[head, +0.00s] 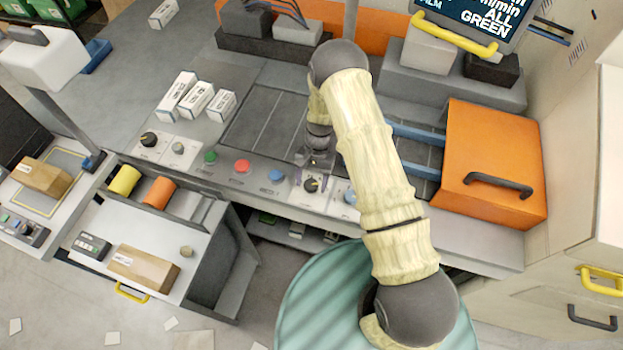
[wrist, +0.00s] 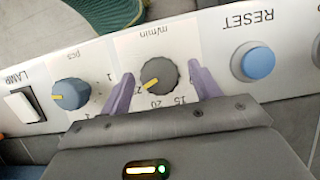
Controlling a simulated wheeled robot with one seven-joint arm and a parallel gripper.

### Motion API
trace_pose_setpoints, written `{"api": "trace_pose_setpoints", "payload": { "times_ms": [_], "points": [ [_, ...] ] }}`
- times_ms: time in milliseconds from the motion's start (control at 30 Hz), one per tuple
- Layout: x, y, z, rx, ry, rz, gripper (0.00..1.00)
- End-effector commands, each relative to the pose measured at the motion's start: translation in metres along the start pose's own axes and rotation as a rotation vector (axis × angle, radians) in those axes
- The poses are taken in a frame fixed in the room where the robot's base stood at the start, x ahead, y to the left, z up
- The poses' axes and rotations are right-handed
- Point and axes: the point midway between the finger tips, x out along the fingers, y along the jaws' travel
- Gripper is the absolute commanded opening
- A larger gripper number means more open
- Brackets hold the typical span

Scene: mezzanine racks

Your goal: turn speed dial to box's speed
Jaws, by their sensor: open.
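The speed dial, marked m/min, is a dark round knob (wrist: 160,75) with a yellow pointer. In the wrist view the pointer aims to the lower left, near a partly hidden number beside 20. The dial also shows in the head view (head: 311,185). My gripper (wrist: 160,80) is open, with one purple finger on each side of the dial; I cannot tell whether they touch it. Cardboard boxes lie on the pull-out drawer (head: 143,268) and on the scale at the left (head: 43,177). Their labels are too small to read, and which box is meant is unclear.
A blue RESET button (wrist: 258,62) and a blue pcs dial (wrist: 71,94) flank the speed dial. A red button (head: 242,166) and a green button (head: 210,157) sit farther left. White boxes (head: 196,99) lie behind the panel; an orange cover (head: 495,145) stands at right.

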Motion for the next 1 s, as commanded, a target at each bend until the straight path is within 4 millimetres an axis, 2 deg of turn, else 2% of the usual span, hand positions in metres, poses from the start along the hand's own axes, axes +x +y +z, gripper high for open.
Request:
{"api": "trace_pose_setpoints", "payload": {
  "times_ms": [167,300,400,733,1000],
  "points": [
    [0.0001,-0.0001,-0.0001,0.000,0.000,0.000,0.62],
    [0.0000,-0.0001,-0.0001,0.000,0.000,0.000,0.35],
    [-0.0001,-0.0001,-0.0001,0.000,0.000,0.000,0.18],
    [0.0008,-0.0005,-0.0008,-0.027,0.001,0.011,0.18],
    [0.0022,-0.0017,-0.0016,-0.142,0.003,0.058,0.18]
  ]
}}
